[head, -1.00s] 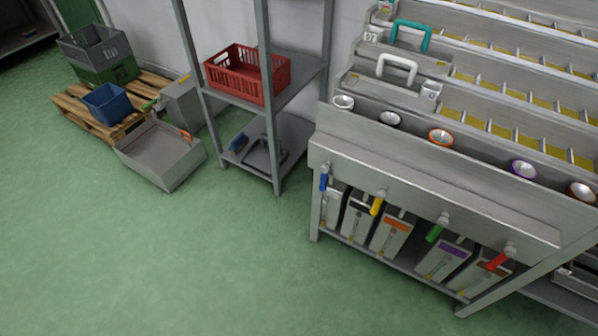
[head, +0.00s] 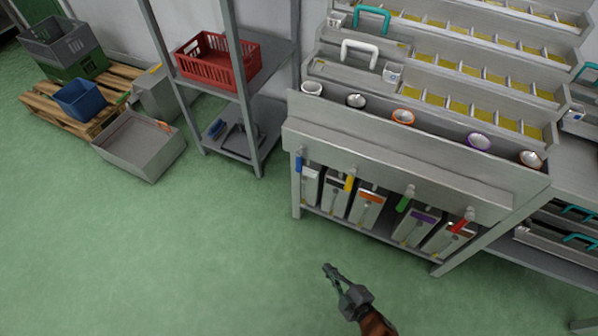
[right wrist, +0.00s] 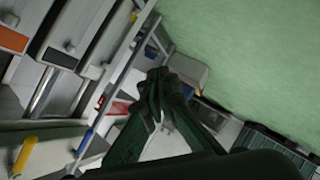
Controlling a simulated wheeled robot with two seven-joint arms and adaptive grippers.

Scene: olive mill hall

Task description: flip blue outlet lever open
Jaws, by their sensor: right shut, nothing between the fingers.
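The blue outlet lever (head: 299,161) hangs down from its tap at the left end of the steel bench front (head: 390,172). To its right hang a yellow lever (head: 350,182), a green lever (head: 404,203) and a red lever (head: 461,225). My right gripper (head: 328,268) is shut and empty, over the green floor in front of the bench, well apart from the blue lever. In the right wrist view its closed fingers (right wrist: 158,80) point toward the bench frame, with the yellow lever (right wrist: 25,155) at the lower left. My left gripper is not in view.
Several metal canisters (head: 367,208) stand on the shelf under the levers. A steel rack (head: 262,140) with a red crate (head: 217,62) stands left of the bench. A grey tub (head: 139,148) and a pallet (head: 45,103) are farther left. The floor in front is clear.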

